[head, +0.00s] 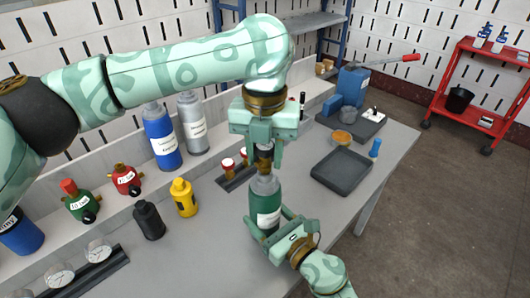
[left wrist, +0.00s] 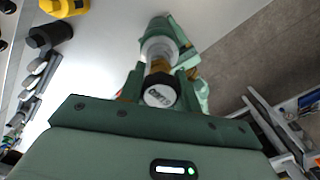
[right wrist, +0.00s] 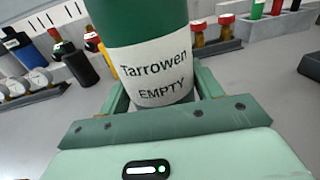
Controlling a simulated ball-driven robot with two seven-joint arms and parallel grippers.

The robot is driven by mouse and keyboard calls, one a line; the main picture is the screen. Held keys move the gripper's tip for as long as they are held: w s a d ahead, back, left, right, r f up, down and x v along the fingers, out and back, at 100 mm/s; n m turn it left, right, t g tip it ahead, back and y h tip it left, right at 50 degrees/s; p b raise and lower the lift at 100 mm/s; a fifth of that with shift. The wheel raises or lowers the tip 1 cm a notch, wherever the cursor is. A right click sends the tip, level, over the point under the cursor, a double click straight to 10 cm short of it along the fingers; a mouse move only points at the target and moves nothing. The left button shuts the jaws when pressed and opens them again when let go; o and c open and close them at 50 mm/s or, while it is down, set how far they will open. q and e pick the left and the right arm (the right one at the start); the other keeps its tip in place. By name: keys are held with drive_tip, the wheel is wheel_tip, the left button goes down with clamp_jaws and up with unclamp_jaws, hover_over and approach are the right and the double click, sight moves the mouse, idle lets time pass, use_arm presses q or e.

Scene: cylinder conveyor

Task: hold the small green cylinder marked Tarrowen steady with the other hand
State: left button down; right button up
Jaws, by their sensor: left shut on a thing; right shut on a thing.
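The small green cylinder (head: 264,207) stands upright over the grey bench, with a grey shoulder and a white label. In the right wrist view the label on the cylinder (right wrist: 157,75) reads "Tarrowen EMPTY". My right gripper (head: 268,228) is shut around its lower body from the front right. My left gripper (head: 264,145) points down from above and is shut on the cylinder's top fitting.
Blue (head: 161,137) and grey (head: 193,124) cylinders stand behind on the left. A dark tray (head: 342,172) lies to the right.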

sight(265, 146)
use_arm(q)
drive_tip(key=shift+r, duration=5)
use_arm(e)
drive_tip(key=o, duration=1.2)
drive_tip(key=shift+c, duration=0.2)
drive_tip(key=v, duration=1.1)
drive_tip(key=shift+s+d, duration=0.15)
drive_tip(key=shift+s, duration=0.1)
use_arm(q)
drive_tip(key=shift+r, duration=0.15)
use_arm(e)
drive_tip(key=shift+s+d+r, duration=0.15)
drive_tip(key=shift+r, duration=0.15)
use_arm(q)
drive_tip(key=r+p, duration=0.1)
drive_tip(key=p, duration=0.2)
drive_tip(key=shift+s+r, duration=0.1)
drive_tip(key=shift+r, duration=0.3)
wheel_tip(265, 146, up, 3)
drive_tip(key=p, duration=0.4)
drive_tip(key=shift+p, duration=0.35)
use_arm(e)
wheel_tip(265, 146, up, 10)
drive_tip(key=shift+f, duration=0.15)
